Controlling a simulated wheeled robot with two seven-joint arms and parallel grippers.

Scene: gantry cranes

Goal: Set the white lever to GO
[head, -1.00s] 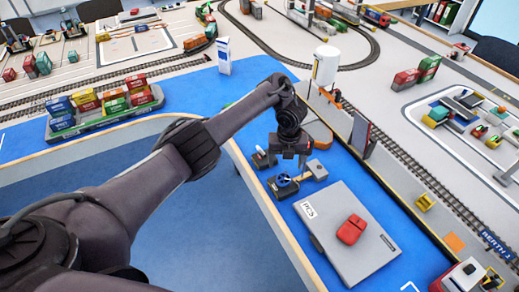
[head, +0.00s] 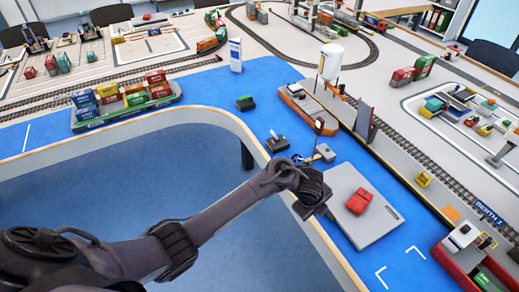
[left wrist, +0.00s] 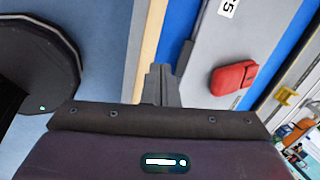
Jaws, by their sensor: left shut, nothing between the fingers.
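The white lever (head: 273,134) stands on a small dark box (head: 277,145) on the blue table strip, near its curved edge. It seems to lean up and left in the head view. Any GO marking is too small to read. My left gripper (head: 309,212) is near the front table edge beside the grey case, apart from the lever and nearer to me. Its fingers (left wrist: 161,84) are shut and empty in the left wrist view, where the lever does not show. My right gripper is in neither view.
The grey case (head: 368,222) carries a red block (head: 359,201). A box with a blue wheel is partly hidden by my arm, beside a small grey box (head: 325,153). A dark box with green on top (head: 245,103) stands farther back. An orange-edged crane base (head: 300,103) lies behind.

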